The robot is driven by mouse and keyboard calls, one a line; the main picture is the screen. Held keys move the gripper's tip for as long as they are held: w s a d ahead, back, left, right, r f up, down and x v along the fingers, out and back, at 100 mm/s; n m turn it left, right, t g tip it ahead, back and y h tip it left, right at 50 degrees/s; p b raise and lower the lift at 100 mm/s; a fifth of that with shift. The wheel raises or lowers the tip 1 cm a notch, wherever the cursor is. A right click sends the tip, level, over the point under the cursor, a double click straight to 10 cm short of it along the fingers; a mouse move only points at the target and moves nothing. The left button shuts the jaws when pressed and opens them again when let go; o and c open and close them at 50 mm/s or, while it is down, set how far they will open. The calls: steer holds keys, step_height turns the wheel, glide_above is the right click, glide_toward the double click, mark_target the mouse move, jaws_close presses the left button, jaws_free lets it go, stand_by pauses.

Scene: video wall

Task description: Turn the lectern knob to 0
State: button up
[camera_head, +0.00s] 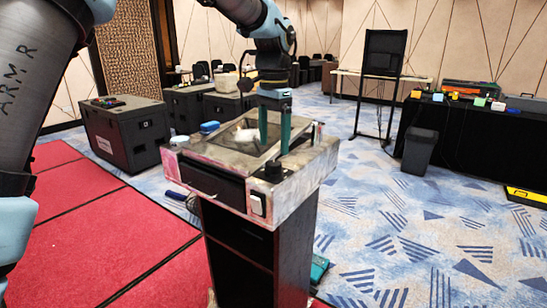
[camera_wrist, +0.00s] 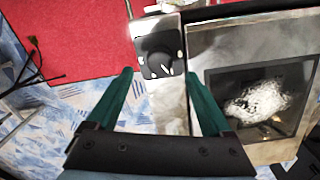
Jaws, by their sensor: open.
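The lectern (camera_head: 315,165) has a pale, worn top. A black knob (camera_head: 273,171) sits near its front right corner. In the wrist view the round knob (camera_wrist: 158,58) is on a black square plate, with a small light mark at its lower right; no number is legible. My gripper (camera_head: 274,148) points down over the lectern top, close to the knob. Its two green fingers are apart with nothing between them. In the wrist view the knob lies just beyond and between the fingertips of my gripper (camera_wrist: 159,73); they do not appear to touch it.
A recessed dark panel holding a white crumpled thing (camera_head: 248,134) lies beside the fingers. A blue object (camera_head: 209,127) rests at the lectern's back left. A white switch (camera_head: 257,204) is on its front. A bin (camera_head: 419,150) and black-draped table (camera_head: 470,140) stand right.

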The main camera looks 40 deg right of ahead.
mark_target(274, 162)
step_height(274, 162, down, 6)
steer(key=shift+r+p, duration=0.1)
steer(key=shift+p, duration=0.45)
jaws_close()
stand_by(0.4)
steer(key=shift+n, duration=0.3)
steer(key=n, duration=0.5)
steer(key=n+p, duration=0.1)
steer(key=n, duration=0.5)
steer(key=shift+r, duration=0.1)
steer(key=shift+n, duration=0.3)
